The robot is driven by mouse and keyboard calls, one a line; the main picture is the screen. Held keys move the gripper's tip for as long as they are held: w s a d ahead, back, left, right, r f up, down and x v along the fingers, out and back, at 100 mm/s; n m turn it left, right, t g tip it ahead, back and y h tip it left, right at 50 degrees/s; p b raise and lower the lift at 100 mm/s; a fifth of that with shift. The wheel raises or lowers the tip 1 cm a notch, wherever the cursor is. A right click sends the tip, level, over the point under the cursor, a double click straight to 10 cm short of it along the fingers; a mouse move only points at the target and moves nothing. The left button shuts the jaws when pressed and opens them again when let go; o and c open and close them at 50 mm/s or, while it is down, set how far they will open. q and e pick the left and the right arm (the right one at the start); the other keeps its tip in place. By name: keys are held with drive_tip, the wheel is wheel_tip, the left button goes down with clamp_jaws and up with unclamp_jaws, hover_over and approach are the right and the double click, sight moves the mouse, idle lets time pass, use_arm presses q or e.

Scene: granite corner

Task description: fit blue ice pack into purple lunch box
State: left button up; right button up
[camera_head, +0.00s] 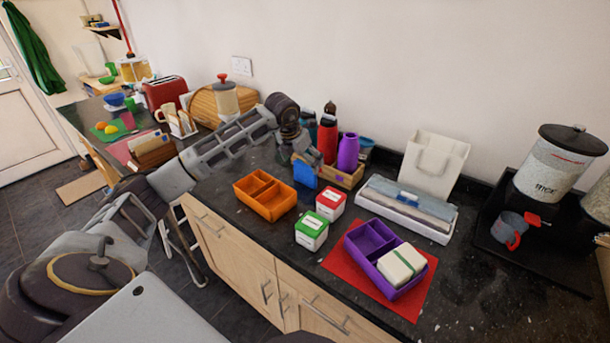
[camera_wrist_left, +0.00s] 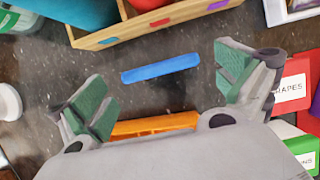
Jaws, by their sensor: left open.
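The blue ice pack (camera_head: 304,173) stands on edge on the dark counter, in front of a wooden crate. In the left wrist view the ice pack (camera_wrist_left: 160,69) is a thin blue bar lying between and beyond my open fingers. My right gripper is not in view.
The wooden crate (camera_head: 343,178) holds bottles. A white tray (camera_head: 407,216) lies behind the lunch box.

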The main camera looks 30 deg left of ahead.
sight(305, 164)
use_arm(q)
drive_tip(key=shift+x, duration=1.05)
drive_tip(key=shift+w+f, duration=0.2)
drive_tip(key=shift+f, duration=0.35)
drive_tip(key=shift+w+a+f, duration=0.1)
drive_tip(key=c, duration=0.9)
drive_tip(key=shift+r, duration=0.7)
wheel_tip(305, 164, up, 3)
drive_tip(key=shift+f, duration=0.1)
wheel_tip(305, 164, up, 4)
drive_tip(key=shift+r, duration=0.95)
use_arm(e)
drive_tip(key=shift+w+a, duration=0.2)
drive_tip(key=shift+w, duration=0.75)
